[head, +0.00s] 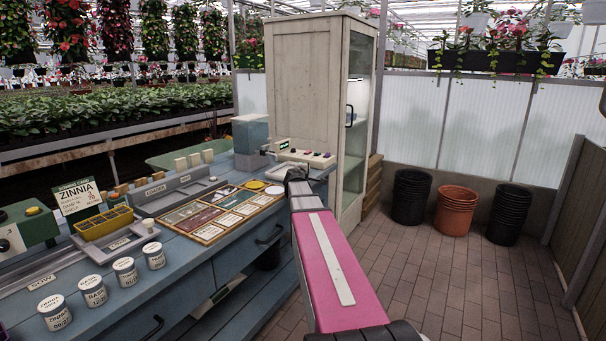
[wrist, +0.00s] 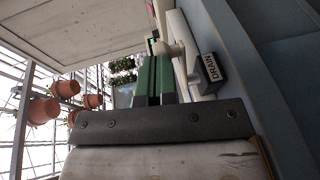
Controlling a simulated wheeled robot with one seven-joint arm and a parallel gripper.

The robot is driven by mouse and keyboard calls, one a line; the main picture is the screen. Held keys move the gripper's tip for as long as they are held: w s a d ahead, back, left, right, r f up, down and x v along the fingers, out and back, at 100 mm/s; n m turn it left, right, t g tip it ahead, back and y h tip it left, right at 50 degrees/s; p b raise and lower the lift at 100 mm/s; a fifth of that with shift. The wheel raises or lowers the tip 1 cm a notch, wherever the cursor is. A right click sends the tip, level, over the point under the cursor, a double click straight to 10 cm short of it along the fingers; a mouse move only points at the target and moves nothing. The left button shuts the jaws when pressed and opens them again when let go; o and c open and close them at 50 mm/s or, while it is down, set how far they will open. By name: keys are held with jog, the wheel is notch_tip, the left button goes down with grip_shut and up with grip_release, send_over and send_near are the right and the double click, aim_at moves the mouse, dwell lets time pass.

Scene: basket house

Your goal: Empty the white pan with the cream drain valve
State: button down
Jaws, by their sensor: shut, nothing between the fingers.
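In the wrist view the green fingers of my gripper (wrist: 154,84) are shut with nothing between them. Just ahead of and beside the fingertips is a cream knob (wrist: 174,51), which looks like the drain valve, on a white body that looks like part of the pan (wrist: 183,33). I cannot tell whether the fingers touch the knob. In the head view my arm reaches the far end of the blue bench and hides the gripper; the pan cannot be made out clearly there.
A pale control box with buttons (head: 304,157) stands at the bench's far end, before a tall cream cabinet (head: 318,90). Trays, a seed board (head: 222,212) and several labelled tins (head: 94,290) cover the blue bench. Brick floor (head: 465,275) on the right is clear up to stacked pots (head: 456,211).

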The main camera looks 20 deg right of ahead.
jog(key=shift+n+t+y, duration=0.3)
jog(key=shift+n+y, duration=0.2)
jog(key=shift+y, duration=0.1)
jog(key=shift+w+d, duration=1.4)
jog(key=shift+d, duration=0.05)
jog(key=shift+s, duration=0.25)
jog(key=s+d+r, duration=0.2)
jog(key=s+d, duration=0.1)
jog(key=s, duration=1)
jog(key=shift+d+r, duration=0.15)
jog(key=shift+d, duration=0.05)
